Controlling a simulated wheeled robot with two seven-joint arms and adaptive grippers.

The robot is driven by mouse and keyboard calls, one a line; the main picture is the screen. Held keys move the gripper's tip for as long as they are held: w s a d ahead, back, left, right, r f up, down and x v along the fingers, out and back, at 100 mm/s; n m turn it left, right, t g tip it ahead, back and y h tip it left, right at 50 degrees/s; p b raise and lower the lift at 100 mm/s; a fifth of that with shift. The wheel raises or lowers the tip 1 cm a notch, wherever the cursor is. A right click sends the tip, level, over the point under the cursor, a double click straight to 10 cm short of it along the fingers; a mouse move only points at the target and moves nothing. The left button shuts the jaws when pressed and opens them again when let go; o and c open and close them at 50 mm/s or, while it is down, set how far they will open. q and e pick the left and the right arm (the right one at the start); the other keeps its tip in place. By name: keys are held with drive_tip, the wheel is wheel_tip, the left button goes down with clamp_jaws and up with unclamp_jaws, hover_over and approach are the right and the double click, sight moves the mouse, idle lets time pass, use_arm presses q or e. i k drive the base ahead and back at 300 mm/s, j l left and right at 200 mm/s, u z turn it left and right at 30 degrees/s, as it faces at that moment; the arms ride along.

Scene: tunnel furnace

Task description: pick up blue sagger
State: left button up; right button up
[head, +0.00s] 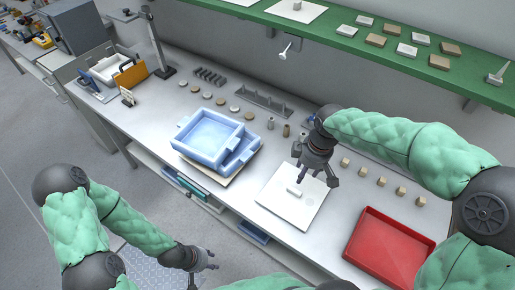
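The blue sagger (208,137), a light blue square tray with raised corners, sits on the grey bench left of centre. A second light blue tray (243,153) shows under and beside its right side; how they overlap is hard to tell. My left gripper (205,267) is low at the front, off the bench edge and well apart from the sagger. Its fingers look spread and empty. My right gripper (316,175) points down over a white plate (285,213) with a small white block (294,191), right of the sagger. Its fingers are apart, with nothing between them.
A red tray (390,248) lies at the bench's right front. A green shelf (345,33) overhangs the back. A pegged rack (262,103) stands behind the sagger.

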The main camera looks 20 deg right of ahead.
sight(208, 137)
drive_tip(key=i+j+z, duration=0.15)
drive_tip(key=j, duration=0.25)
drive_tip(key=i+j+z, duration=0.2)
drive_tip(key=j, duration=0.15)
drive_tip(key=j+z, duration=0.15)
drive_tip(key=j, duration=0.25)
